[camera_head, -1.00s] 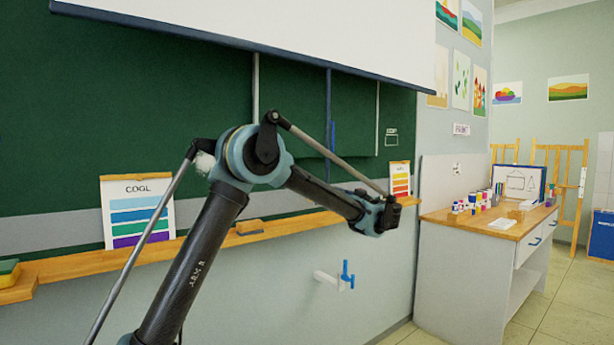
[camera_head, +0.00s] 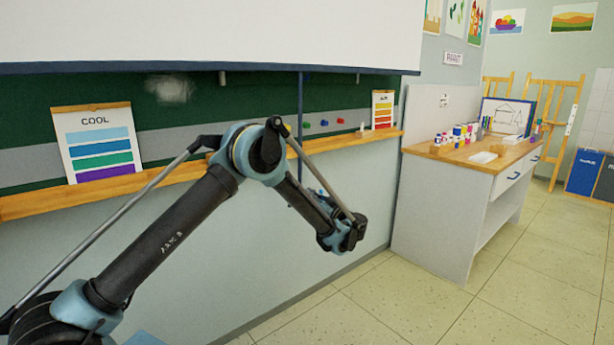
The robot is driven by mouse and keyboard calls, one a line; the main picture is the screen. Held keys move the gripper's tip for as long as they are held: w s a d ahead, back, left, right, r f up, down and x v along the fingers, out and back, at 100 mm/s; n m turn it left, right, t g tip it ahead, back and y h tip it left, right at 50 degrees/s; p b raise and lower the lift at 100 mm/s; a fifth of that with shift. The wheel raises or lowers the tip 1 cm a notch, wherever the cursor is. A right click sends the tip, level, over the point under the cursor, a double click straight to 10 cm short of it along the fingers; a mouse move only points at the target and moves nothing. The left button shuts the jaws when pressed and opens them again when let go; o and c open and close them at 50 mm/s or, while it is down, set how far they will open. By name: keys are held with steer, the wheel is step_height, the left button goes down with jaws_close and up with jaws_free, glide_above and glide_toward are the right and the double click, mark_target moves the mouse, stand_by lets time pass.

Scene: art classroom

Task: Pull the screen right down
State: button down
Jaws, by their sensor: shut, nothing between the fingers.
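The white projection screen (camera_head: 210,30) hangs across the upper left of the head view, with a dark blue bar (camera_head: 200,69) along its lower edge. The bar sits over the upper part of the green chalkboard, above the wooden ledge. A thin blue cord or rod (camera_head: 300,100) drops from the bar and passes in front of the ledge; its lower end is partly behind my arm. My gripper (camera_head: 352,236) is below the ledge, right of and lower than the cord, apart from the bar. It is shut and empty; its fingertips are small and hard to make out.
The wooden ledge (camera_head: 160,178) carries a "COOL" colour chart (camera_head: 95,145) and a smaller warm-coloured chart (camera_head: 382,110). Small coloured magnets show on the board. A desk (camera_head: 450,190) with paint pots stands at the right, easels (camera_head: 553,115) behind it. The tiled floor in front is clear.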

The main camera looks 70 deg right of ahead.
step_height(320, 180, down, 8)
stand_by(0.5)
steer(key=shift+w, duration=0.1)
step_height(320, 180, up, 4)
steer(key=r, duration=0.1)
steer(key=v, duration=0.9)
steer(key=shift+f, duration=0.45)
